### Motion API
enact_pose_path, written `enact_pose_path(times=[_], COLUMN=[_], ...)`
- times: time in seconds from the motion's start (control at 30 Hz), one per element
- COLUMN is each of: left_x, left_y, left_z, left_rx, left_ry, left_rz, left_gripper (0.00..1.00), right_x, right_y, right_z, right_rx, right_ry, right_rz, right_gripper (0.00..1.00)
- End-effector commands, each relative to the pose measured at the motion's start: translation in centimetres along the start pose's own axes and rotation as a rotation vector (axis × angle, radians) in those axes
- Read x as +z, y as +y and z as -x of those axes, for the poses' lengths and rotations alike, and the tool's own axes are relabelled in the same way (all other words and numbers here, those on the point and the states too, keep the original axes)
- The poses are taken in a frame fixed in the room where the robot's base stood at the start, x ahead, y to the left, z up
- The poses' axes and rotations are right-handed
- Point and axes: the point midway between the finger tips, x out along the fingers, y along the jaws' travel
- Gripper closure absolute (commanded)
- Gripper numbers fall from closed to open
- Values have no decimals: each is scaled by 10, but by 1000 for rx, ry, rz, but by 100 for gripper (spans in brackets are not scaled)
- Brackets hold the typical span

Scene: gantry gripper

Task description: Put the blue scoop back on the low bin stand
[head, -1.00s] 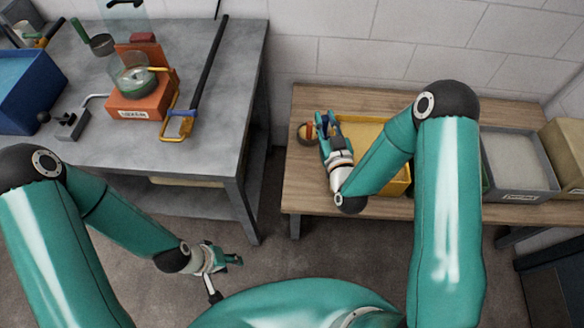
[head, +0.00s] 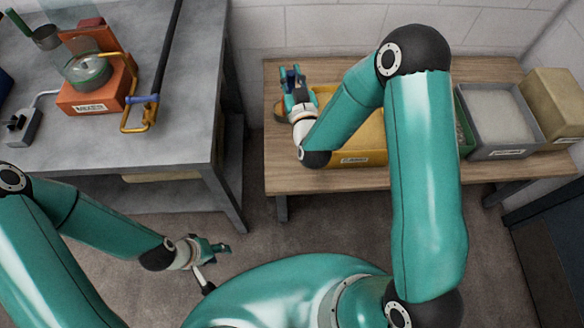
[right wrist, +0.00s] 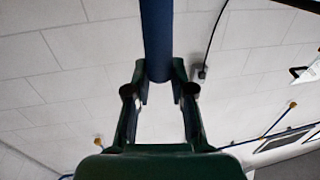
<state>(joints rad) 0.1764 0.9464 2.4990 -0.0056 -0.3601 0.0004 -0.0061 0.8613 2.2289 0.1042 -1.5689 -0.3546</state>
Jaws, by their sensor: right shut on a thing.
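The low bin stand (head: 283,175) is a wooden bench at the right in the head view. My right gripper (head: 292,82) is above the stand's back left corner, left of the yellow bin. In the right wrist view, the right gripper (right wrist: 159,85) is shut on a dark blue bar, the handle of the blue scoop (right wrist: 157,35). The scoop's bowl cannot be made out, and whether it touches the stand is unclear. My left gripper (head: 222,248) is low over the floor, away from the stand; its jaw gap is too small to judge.
On the stand are a yellow bin (head: 350,160), a green bin mostly hidden by my right arm, a grey bin (head: 497,153) and a tan box (head: 553,90). A round brownish thing (head: 279,111) sits beside my right gripper. A grey metal table (head: 180,130) stands at the left.

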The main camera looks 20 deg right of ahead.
Motion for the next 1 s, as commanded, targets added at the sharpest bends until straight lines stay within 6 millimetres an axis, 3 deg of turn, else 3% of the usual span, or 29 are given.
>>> enact_pose_path(times=[0.03, 0.3, 0.6, 0.8, 1.0], left_x=[0, -1, -1, -2, -2], left_y=[-12, -43, -76, -95, -105], left_z=[-32, -118, -211, -263, -290], left_rx=[0, 0, 0, 0, 0], left_ry=[-1, 0, 0, 0, 0], left_rz=[0, 0, 0, 0, 0], left_gripper=[60, 60, 60, 60, 60], right_x=[12, 6, 6, 12, 15], right_y=[-4, -15, -32, -45, -55], right_z=[-7, -25, -10, 12, 29], right_rx=[26, 212, 377, 424, 429], right_ry=[14, 15, 13, 12, 10], right_rz=[-2, -7, -4, -1, 1], right_gripper=[100, 100, 100, 100, 100])
